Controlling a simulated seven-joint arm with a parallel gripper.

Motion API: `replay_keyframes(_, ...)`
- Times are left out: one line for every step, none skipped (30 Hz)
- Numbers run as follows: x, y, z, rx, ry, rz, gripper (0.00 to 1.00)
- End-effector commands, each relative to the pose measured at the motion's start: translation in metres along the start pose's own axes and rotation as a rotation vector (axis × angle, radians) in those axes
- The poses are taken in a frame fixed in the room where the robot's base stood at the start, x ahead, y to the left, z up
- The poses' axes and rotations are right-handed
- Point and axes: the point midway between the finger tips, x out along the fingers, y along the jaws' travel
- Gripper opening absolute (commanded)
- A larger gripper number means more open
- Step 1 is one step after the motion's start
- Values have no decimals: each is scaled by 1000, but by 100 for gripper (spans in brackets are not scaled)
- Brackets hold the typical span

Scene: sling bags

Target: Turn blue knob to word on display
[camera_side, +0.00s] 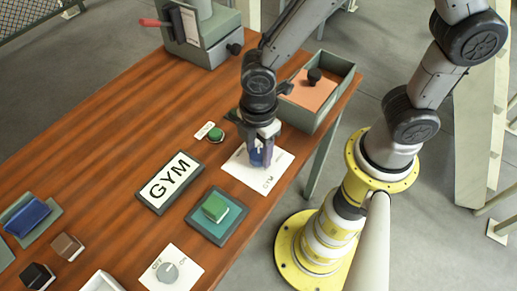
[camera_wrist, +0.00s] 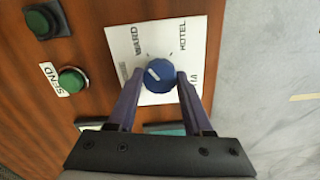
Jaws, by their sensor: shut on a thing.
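The display (camera_side: 169,182) is a dark-framed white panel on the table that reads GYM. The blue knob (camera_wrist: 160,80) stands on a white plate (camera_wrist: 120,38), which also shows in the side view (camera_side: 237,170). A word at the right is mostly hidden by my finger, and one at the left is too small to read. The knob's white mark points to the upper left. My gripper (camera_side: 261,158) points down over the plate, shut on the knob, one finger on each side.
A green SEND button (camera_wrist: 73,80) sits beside the plate. A green block (camera_side: 215,207) on a teal pad, a grey dial (camera_side: 168,270) and an open bin (camera_side: 318,120) are nearby. A grey machine (camera_side: 203,40) with a red lever stands at the back.

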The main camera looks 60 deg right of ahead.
Motion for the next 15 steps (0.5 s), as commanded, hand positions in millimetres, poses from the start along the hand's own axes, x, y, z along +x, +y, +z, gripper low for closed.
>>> replay_keyframes(-1,0,0,43,1,1,0)
replay_keyframes(-1,0,0,71,1,1,0)
replay_keyframes(-1,0,0,109,1,1,0)
replay_keyframes(-1,0,0,138,2,1,0)
replay_keyframes(-1,0,0,166,2,1,0)
replay_keyframes(-1,0,0,204,2,1,0)
replay_keyframes(-1,0,0,233,2,1,0)
replay_keyframes(-1,0,0,261,2,1,0)
replay_keyframes(-1,0,0,299,2,1,0)
replay_keyframes(-1,0,0,328,2,1,0)
replay_keyframes(-1,0,0,356,2,1,0)
replay_keyframes(-1,0,0,394,2,1,0)
replay_keyframes(-1,0,0,423,2,1,0)
replay_keyframes(-1,0,0,451,2,1,0)
replay_keyframes(-1,0,0,489,2,1,0)
